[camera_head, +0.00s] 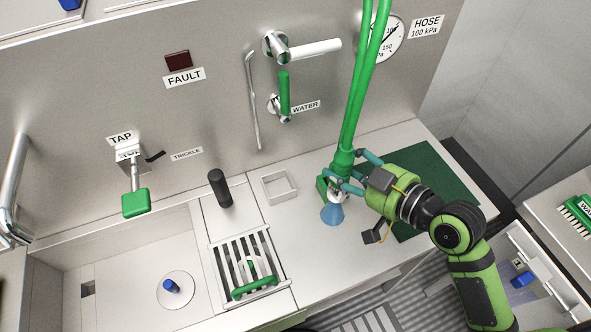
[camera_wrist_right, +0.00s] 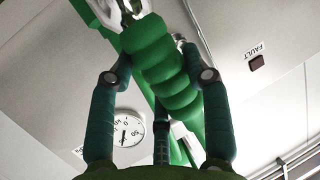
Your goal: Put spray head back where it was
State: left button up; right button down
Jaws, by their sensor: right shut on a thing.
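The spray head (camera_head: 332,214) has a green body, a white collar and a blue nozzle that points down. Green hoses (camera_head: 364,85) rise from it past the gauge. My right gripper (camera_head: 345,178) is shut on it, above the white counter beside the dark green mat. In the right wrist view the teal fingers flank the ribbed green grip of the spray head (camera_wrist_right: 165,70). A small square white open frame (camera_head: 279,187) stands on the counter to the left, empty. My left gripper is out of view.
A black upright peg (camera_head: 220,188) and a slatted rack (camera_head: 247,265) with a green-handled thing stand left of the frame. The sink (camera_head: 120,280) is further left. The green mat (camera_head: 425,165) is bare behind my arm. Water levers (camera_head: 284,92) stick out from the wall.

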jog(key=a, duration=0.1)
jog(key=r, duration=0.1)
jog(key=a+r+m+t+h, duration=0.1)
jog(key=shift+s+a+r, duration=0.15)
jog(key=shift+s+a, duration=0.15)
jog(key=shift+a, duration=0.05)
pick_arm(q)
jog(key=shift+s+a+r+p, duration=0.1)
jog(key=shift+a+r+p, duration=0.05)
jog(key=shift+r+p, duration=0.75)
pick_arm(e)
jog(key=shift+m+h, duration=0.3)
jog(key=shift+h, duration=0.2)
jog(key=w+a+f, duration=0.2)
jog(key=a+f, duration=0.1)
jog(key=w+a+f, duration=0.6)
jog(key=f, duration=0.1)
jog(key=shift+w+a+f, duration=0.1)
jog(key=shift+w+a, duration=0.05)
jog(key=shift+a, duration=0.1)
jog(key=shift+f, duration=0.15)
jog(key=c, duration=0.6)
grip_release()
jog(key=shift+f, duration=0.1)
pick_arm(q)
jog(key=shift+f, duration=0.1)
